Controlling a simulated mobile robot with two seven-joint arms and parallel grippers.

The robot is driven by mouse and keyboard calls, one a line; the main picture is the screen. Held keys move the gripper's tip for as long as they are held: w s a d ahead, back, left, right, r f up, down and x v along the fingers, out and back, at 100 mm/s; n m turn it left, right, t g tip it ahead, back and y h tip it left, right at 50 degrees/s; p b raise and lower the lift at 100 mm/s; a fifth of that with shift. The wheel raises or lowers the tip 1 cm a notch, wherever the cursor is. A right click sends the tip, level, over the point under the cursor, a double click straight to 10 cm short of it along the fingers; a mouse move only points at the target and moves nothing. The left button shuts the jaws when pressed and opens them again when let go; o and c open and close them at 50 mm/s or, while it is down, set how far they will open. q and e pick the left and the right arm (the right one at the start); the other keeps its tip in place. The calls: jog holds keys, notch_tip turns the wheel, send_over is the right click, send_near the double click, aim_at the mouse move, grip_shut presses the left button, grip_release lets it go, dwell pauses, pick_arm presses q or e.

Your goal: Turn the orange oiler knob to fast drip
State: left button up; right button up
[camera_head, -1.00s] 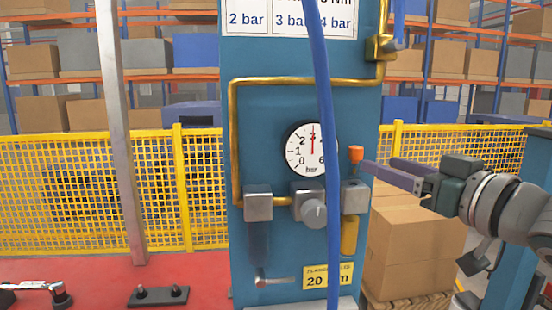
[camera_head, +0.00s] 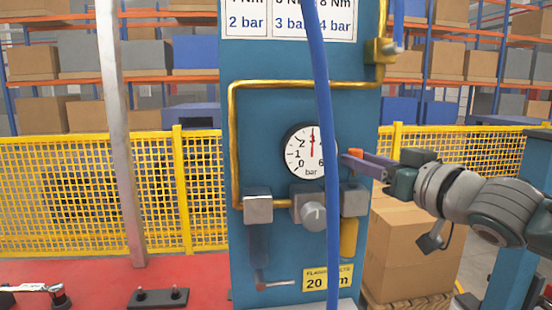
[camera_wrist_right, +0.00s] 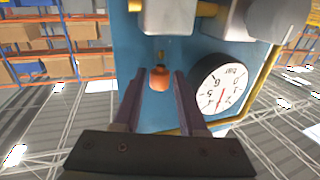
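The small orange oiler knob (camera_head: 355,153) sits above the grey oiler block (camera_head: 353,201), which has a yellow bowl (camera_head: 348,240) below it. My right gripper (camera_head: 353,160) comes in from the right at knob height and partly covers the knob in the head view. In the right wrist view the knob (camera_wrist_right: 159,78) lies between the two purple fingertips (camera_wrist_right: 160,75), with a gap showing on each side. The right gripper is open. My left gripper is not in view.
A blue hose (camera_head: 322,110) hangs in front of the panel, just left of the oiler. A pressure gauge (camera_head: 305,150), a grey regulator knob (camera_head: 313,215) and brass pipe (camera_head: 233,140) are close by. Cardboard boxes (camera_head: 405,255) stand behind, under my right arm.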

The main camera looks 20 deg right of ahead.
grip_shut()
jog(key=shift+d+n+y, duration=0.1)
jog(key=shift+n+y, duration=0.2)
jog(key=shift+d+n+y+b, duration=0.3)
jog(key=shift+n+y+b, duration=0.45)
jog(key=shift+y, duration=0.45)
jog(key=n+y+b, duration=0.1)
jog(key=n+g+y+b, duration=0.1)
jog(key=y, duration=0.1)
jog(key=n+g+y+b, duration=0.1)
jog(key=b, duration=0.1)
jog(key=shift+w+d+f+y, duration=0.15)
jog(key=shift+w+d+y, duration=0.1)
jog(key=shift+y, duration=0.15)
jog(key=shift+n+g+y+b, duration=0.6)
jog(key=shift+n+y+b, duration=0.05)
jog(key=shift+y+b, duration=0.2)
jog(key=shift+o, duration=0.4)
grip_release()
jog(key=o, duration=0.3)
jog(key=shift+s+h, duration=0.1)
jog(key=shift+h, duration=0.15)
